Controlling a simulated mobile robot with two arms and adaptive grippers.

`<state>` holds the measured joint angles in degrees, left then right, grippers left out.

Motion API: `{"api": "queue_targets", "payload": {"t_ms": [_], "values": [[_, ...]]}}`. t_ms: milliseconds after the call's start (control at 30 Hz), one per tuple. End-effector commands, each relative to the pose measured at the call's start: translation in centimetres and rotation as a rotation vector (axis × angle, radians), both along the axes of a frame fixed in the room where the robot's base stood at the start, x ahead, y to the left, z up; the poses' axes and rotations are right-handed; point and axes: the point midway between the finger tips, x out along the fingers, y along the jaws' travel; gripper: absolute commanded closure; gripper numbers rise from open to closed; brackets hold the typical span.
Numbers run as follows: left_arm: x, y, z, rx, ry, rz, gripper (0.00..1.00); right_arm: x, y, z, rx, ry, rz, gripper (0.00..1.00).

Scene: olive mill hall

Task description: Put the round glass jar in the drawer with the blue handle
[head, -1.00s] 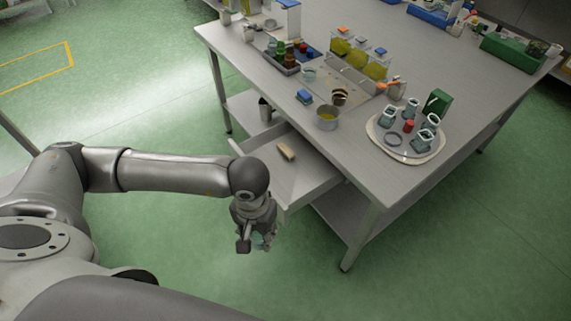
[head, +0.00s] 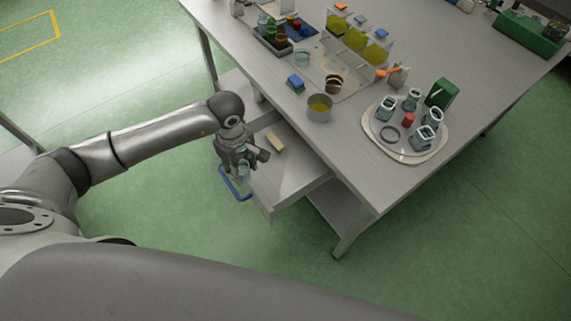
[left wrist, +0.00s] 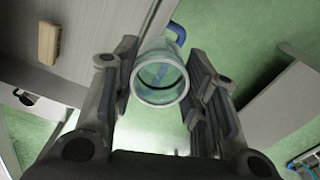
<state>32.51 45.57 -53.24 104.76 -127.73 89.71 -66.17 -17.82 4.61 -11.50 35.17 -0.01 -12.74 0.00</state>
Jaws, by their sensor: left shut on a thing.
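The round glass jar (left wrist: 160,78) is clear and sits between the fingers of my left gripper (left wrist: 160,95). In the head view it shows small (head: 243,169) below my left gripper (head: 244,163), which is shut on it. The drawer (head: 290,172) is pulled out from the table, and its blue handle (head: 232,187) shows just below the gripper. In the left wrist view the blue handle (left wrist: 178,32) lies behind the jar, with green floor around it. The jar is held near the drawer's front edge. My right gripper is not in view.
A wooden block (head: 275,141) lies in the drawer, whose nearer part looks clear. On the table (head: 330,150) above stand a metal pot (head: 319,108), a blue sponge-like block (head: 296,83) and a tray (head: 417,156) with several glass vessels. A shelf is below the table.

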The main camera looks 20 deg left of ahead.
Motion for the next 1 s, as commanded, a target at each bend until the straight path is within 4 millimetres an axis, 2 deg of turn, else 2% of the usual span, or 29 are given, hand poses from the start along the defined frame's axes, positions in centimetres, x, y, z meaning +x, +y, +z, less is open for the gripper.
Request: {"api": "queue_targets", "payload": {"t_ms": [33, 200, 333, 400, 600, 867, 1000], "values": [[0.8, -1.1, -0.8, -0.007, -0.003, -0.003, 0.87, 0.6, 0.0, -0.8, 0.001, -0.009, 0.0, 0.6], [3.3, -3.8, -2.6, -0.006, -0.001, -0.005, 0.87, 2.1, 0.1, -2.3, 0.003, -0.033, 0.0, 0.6], [5.2, -5.8, -3.9, -0.004, 0.0, -0.006, 0.87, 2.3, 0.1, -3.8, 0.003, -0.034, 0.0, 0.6], [5.7, -6.2, -5.4, -0.002, 0.001, -0.005, 0.87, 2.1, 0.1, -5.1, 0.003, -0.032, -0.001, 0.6], [7.2, -7.8, -7.7, -0.004, -0.001, -0.007, 0.87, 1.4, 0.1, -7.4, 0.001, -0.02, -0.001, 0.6], [7.9, -8.4, -8.4, -0.001, -0.002, -0.006, 0.87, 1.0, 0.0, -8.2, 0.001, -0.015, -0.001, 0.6], [8.3, -9.0, -9.6, -0.002, 0.0, -0.007, 0.87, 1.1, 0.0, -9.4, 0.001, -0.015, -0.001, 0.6]]}}
